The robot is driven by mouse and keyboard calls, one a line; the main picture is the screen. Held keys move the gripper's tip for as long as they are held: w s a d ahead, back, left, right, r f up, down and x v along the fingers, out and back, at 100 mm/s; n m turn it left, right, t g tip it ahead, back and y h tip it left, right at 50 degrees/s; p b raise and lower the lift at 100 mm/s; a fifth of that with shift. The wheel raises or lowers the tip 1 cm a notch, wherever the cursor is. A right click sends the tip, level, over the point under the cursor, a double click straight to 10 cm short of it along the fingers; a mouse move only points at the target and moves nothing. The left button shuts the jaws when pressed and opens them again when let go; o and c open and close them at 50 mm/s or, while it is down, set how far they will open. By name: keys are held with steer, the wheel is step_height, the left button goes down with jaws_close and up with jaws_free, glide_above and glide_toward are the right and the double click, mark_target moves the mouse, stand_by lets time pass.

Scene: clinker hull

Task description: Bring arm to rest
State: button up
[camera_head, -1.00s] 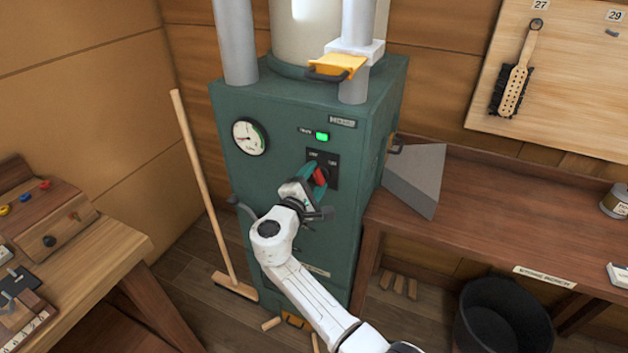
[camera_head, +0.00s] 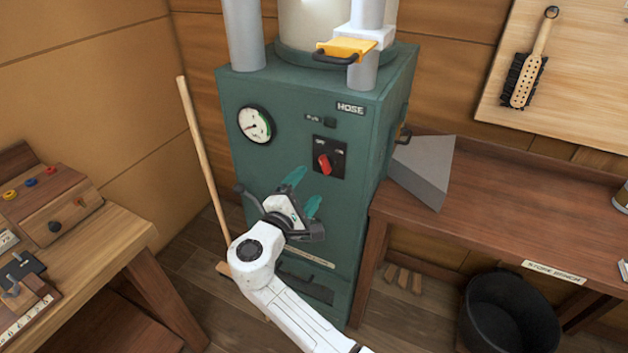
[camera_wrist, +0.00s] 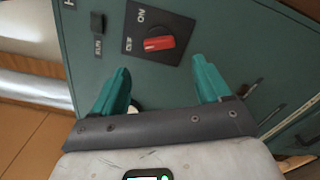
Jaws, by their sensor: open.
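My gripper (camera_head: 303,192) is open and empty in front of the green machine cabinet (camera_head: 290,130). It is below and left of the red rotary switch (camera_head: 325,164) and apart from it. In the wrist view my two teal fingers (camera_wrist: 160,88) are spread, with the red switch (camera_wrist: 159,43) beyond them on its black plate. The small indicator (camera_head: 330,121) above the switch is dark. My white arm reaches up from the bottom of the head view.
A round gauge (camera_head: 255,124) is on the cabinet front. A broom (camera_head: 203,160) leans at its left. A workbench (camera_head: 90,240) stands at left, another bench (camera_head: 490,210) at right with a black bucket (camera_head: 510,315) below. A grey wedge-shaped hood (camera_head: 424,170) juts beside the cabinet.

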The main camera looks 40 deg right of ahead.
steer(key=shift+v, duration=1.05)
steer(key=shift+s+f, duration=0.1)
steer(key=s+f+m+g+y, duration=0.4)
steer(key=s+f+m+y, duration=0.4)
steer(key=s+f, duration=0.9)
steer(key=s+a+m+y, duration=0.1)
steer(key=s+a+y, duration=0.3)
steer(key=s, duration=0.3)
steer(key=s+a+f+g+y, duration=0.1)
steer(key=s+a+y, duration=0.3)
steer(key=s, duration=0.3)
steer(key=shift+s+f+m+y, duration=0.25)
steer(key=shift+f+m+y, duration=0.05)
steer(key=shift+m+y, duration=0.1)
